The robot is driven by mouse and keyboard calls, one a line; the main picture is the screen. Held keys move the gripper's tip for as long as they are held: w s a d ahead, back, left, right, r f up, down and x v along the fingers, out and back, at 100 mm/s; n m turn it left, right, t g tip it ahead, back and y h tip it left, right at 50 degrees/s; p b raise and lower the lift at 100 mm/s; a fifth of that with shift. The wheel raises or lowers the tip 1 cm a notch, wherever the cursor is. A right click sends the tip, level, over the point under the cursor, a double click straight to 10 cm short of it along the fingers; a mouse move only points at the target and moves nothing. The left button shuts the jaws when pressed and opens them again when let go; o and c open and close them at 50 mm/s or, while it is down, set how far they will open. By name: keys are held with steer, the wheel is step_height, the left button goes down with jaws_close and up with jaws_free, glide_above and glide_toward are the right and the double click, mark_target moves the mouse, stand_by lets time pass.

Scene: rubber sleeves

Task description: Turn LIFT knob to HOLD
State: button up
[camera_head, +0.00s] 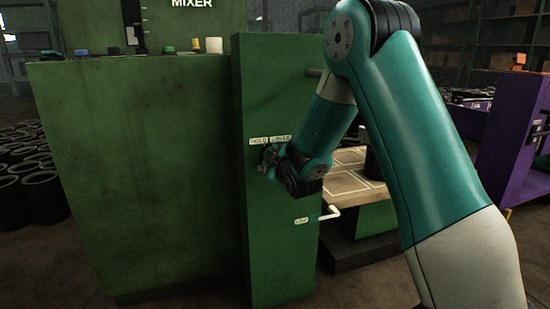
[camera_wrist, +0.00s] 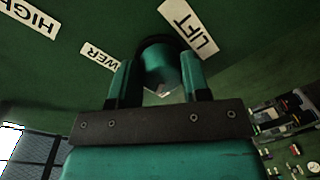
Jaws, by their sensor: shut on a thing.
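A white LIFT label (camera_wrist: 190,25) is just beside the knob at upper right. A partly hidden label ending in "WER" (camera_wrist: 100,62) is to its left. In the head view my gripper (camera_head: 270,160) is against the green column (camera_head: 270,90), below two small labels; the left one seems to read HOLD (camera_head: 259,141). There the knob is hidden by my gripper, and its exact setting cannot be told.
A white lever (camera_head: 330,212) sticks out of the column below my gripper. A large green MIXER cabinet (camera_head: 140,170) stands to the left. A pale table (camera_head: 350,182) with a black sleeve is behind my arm. Black sleeves (camera_head: 40,190) stand at far left.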

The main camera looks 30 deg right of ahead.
stand_by(0.3)
steer(key=o, duration=0.9)
steer(key=b+v, duration=1.5)
steer(key=v, duration=0.2)
steer(key=shift+s, duration=0.25)
